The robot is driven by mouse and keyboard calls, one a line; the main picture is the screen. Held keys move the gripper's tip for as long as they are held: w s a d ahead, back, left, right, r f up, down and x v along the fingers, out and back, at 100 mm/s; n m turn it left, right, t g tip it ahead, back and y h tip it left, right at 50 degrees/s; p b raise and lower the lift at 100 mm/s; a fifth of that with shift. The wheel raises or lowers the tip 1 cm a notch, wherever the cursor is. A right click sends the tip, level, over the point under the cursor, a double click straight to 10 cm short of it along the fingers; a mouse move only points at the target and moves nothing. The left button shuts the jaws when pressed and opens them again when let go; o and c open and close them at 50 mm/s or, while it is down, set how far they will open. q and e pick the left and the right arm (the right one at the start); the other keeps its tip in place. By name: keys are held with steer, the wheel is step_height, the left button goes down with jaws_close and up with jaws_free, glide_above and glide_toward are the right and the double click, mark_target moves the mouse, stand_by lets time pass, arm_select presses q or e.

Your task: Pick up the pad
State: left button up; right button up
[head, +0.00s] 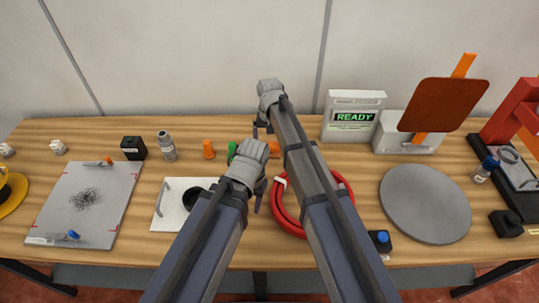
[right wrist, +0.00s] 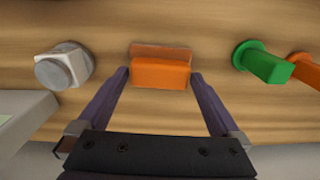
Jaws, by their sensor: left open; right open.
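An orange block with a brownish upper face, which looks like the pad, lies on the wooden table in the right wrist view (right wrist: 160,70). In the head view a little of this orange block (head: 274,147) shows between my arms; the rest is hidden. My right gripper (right wrist: 160,98) is open, with one finger on each side of the block and apart from it. In the head view my right gripper (head: 262,127) points down at the table's back half. My left gripper (head: 259,187) is open and empty, nearer the front, left of the red ring (head: 287,217).
A green peg (right wrist: 268,64) and an orange peg (right wrist: 304,70) stand beside the block, and a metal nut-like part (right wrist: 66,66) on its other side. A READY display box (head: 353,116) stands behind. A white plate (head: 173,206) and grey disc (head: 425,204) lie nearby.

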mark_target(270, 144)
arm_select(q)
steer(key=shift+f, duration=0.35)
arm_select(e)
steer(key=shift+f, duration=0.4)
arm_select(q)
steer(key=shift+r, duration=0.1)
arm_select(e)
steer(key=shift+r, duration=0.1)
steer(key=shift+c, duration=0.3)
steer(key=c, duration=1)
arm_select(q)
steer(key=shift+r, duration=0.1)
arm_select(e)
steer(key=shift+o, duration=0.2)
steer(key=shift+r, duration=0.1)
arm_select(q)
step_height(270, 144, up, 10)
steer(key=p, duration=1)
arm_select(e)
step_height(270, 144, up, 10)
steer(key=o, duration=0.8)
steer(key=c, duration=0.6)
